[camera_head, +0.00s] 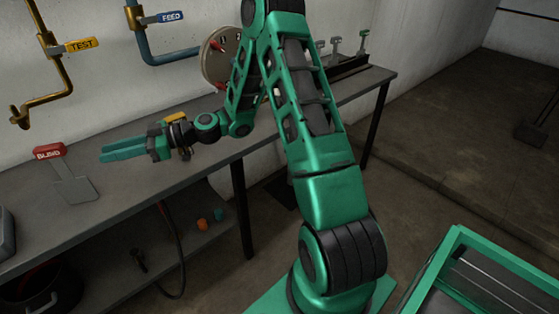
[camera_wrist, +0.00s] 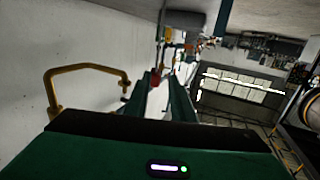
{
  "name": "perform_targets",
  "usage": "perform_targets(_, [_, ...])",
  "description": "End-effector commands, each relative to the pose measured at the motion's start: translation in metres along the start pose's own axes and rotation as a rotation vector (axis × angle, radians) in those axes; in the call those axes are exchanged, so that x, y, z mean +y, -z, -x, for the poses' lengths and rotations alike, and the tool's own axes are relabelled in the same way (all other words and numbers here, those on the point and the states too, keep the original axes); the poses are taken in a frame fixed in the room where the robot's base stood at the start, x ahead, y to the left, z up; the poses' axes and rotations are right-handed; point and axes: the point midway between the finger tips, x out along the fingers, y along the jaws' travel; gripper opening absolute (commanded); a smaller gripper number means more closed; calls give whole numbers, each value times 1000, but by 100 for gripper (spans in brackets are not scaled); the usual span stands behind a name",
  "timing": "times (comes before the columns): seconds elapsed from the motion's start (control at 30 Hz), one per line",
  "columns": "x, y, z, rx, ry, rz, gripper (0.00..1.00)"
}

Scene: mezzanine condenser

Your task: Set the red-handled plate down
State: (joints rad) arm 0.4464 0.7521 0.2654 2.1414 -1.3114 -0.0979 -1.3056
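The red-handled plate (camera_head: 76,190) is on the grey bench at the left of the head view. It is a pale grey plate with a red grip marked BLIND (camera_head: 49,151). I cannot tell whether it lies flat or leans. My gripper (camera_head: 104,153) is to the right of the red grip, its green fingers pointing left, with a visible gap between them and the grip. In the wrist view the fingers (camera_wrist: 161,88) stand apart with nothing clearly held. A small red thing (camera_wrist: 155,79) shows between or beyond the tips; I cannot tell what it is.
The bench (camera_head: 150,188) runs along the wall. Above it are brass TEST (camera_head: 80,45) and blue FEED (camera_head: 165,18) pipes with valve levers. A round disc (camera_head: 218,58) with red parts stands behind my arm. A dark rack (camera_head: 348,66) is at the bench's far end.

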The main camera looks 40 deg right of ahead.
Motion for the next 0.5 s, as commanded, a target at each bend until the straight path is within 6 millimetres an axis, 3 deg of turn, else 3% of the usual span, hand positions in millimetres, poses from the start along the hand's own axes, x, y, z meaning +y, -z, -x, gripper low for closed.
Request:
perform_targets(0.13, [-19,-15,12,-182,34,-25,22])
perform_targets(0.27, [-35,-35,40,-400,27,-87,22])
perform_targets(0.5, [-55,-56,124,-770,-111,-256,22])
